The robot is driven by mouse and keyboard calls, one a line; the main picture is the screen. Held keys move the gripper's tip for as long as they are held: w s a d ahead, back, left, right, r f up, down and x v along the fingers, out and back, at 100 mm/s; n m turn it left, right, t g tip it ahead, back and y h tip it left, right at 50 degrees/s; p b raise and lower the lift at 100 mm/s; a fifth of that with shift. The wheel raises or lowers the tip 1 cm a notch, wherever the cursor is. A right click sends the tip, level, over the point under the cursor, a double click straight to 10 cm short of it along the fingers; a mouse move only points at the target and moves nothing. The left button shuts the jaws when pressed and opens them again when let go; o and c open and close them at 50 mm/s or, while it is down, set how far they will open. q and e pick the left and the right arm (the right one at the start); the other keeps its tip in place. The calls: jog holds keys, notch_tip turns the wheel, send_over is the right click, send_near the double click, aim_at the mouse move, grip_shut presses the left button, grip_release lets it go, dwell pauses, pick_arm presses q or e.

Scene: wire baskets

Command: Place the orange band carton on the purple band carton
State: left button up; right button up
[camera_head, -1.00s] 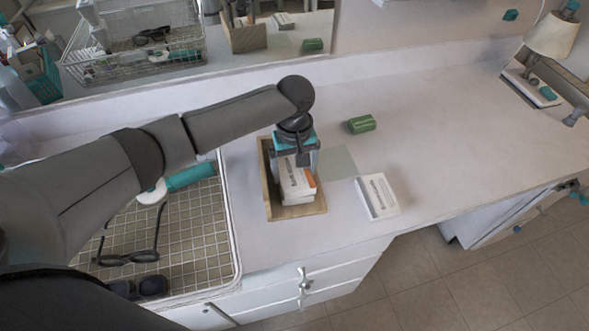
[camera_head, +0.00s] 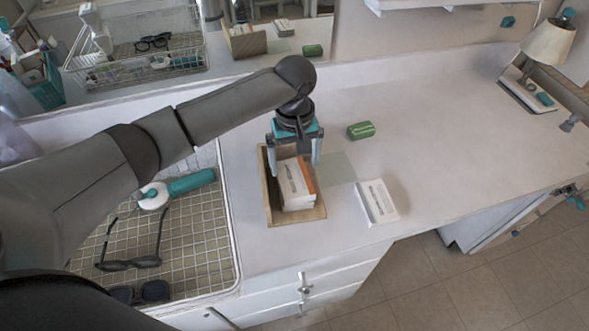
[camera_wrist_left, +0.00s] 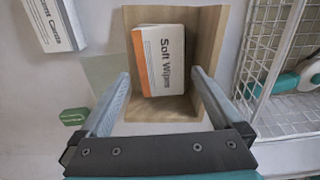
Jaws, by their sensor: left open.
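The orange band carton (camera_head: 293,180), white with an orange stripe and "Soft Wipes" lettering, lies in a wooden box. It also shows in the left wrist view (camera_wrist_left: 168,62). White carton surface (camera_head: 300,205) shows under its near end; I see no purple band there, and most of what lies below is hidden. My left gripper (camera_head: 294,168) is open and empty above the box, its fingers (camera_wrist_left: 160,82) spread wide to either side of the carton and apart from it. My right gripper is not in view.
A green block (camera_head: 361,130) stands behind.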

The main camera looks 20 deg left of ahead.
aim_at(295, 179)
pick_arm(q)
notch_tip(295, 179, up, 7)
jog(key=shift+f+p, duration=0.15)
jog(key=shift+p, duration=0.3)
